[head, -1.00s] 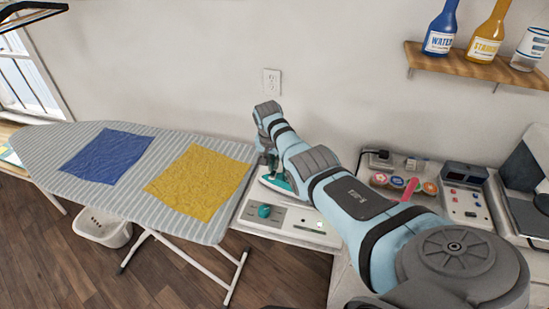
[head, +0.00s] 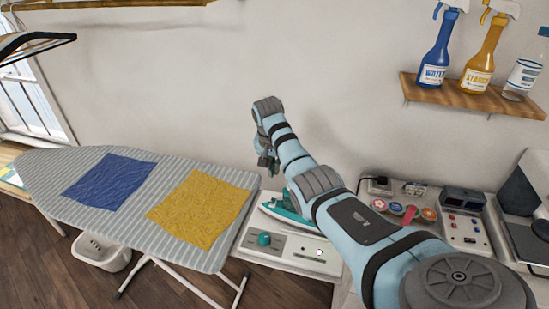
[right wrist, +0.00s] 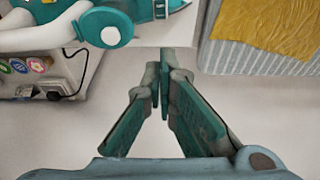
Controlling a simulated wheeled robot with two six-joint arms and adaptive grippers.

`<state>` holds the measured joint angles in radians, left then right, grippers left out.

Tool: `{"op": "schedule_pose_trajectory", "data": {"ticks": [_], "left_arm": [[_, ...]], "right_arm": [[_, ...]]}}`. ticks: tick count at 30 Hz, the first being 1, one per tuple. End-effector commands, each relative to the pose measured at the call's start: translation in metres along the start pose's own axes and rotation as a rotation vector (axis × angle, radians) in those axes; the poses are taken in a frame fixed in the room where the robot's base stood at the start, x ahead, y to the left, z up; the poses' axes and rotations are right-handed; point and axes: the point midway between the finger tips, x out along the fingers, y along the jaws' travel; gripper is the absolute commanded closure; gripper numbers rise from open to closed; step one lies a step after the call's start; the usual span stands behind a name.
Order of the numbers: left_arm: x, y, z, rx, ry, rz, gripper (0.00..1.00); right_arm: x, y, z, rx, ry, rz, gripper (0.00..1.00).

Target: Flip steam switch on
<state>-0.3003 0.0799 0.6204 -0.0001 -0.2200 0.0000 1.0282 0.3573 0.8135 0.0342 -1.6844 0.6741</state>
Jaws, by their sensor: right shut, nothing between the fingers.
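The white iron station (head: 285,262) stands at the right end of the ironing board. Its front panel has a teal knob (head: 264,239), a small dark slot or switch (head: 303,250) and a pale greenish round spot (head: 319,252). I cannot tell which part is the steam switch or how it is set. The teal and white iron (head: 287,212) rests on the station, partly behind my right arm. My right gripper (head: 268,165) is shut and empty, above and behind the iron. In the right wrist view its fingers (right wrist: 164,72) meet, with the iron (right wrist: 100,28) beyond. My left gripper is out of view.
The ironing board (head: 60,170) carries a blue cloth (head: 110,181) and a yellow cloth (head: 200,208). A control box (head: 464,220) and a tray of round coloured items (head: 397,209) stand right of my arm. A shelf (head: 470,96) holds bottles.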

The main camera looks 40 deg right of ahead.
Motion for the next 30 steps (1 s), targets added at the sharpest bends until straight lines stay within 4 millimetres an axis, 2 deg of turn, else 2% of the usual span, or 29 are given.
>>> {"op": "schedule_pose_trajectory", "data": {"ticks": [3, 6, 12, 26, 28, 30], "left_arm": [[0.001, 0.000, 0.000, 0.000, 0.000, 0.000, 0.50], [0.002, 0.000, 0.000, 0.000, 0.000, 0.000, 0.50], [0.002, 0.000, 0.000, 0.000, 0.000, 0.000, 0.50], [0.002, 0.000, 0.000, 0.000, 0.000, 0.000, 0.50], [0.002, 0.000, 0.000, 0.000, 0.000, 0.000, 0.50], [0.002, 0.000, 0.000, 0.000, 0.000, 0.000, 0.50]], "right_arm": [[-0.021, 0.000, -0.004, 0.001, 0.003, -0.002, 1.00], [-0.033, 0.000, -0.006, 0.001, 0.001, -0.001, 1.00], [-0.039, 0.000, -0.007, 0.001, 0.001, 0.000, 1.00], [-0.037, 0.000, -0.006, -0.003, 0.001, 0.001, 1.00], [-0.026, 0.001, 0.002, -0.035, 0.009, 0.005, 1.00], [-0.001, 0.003, 0.021, -0.114, 0.029, 0.013, 1.00]]}}
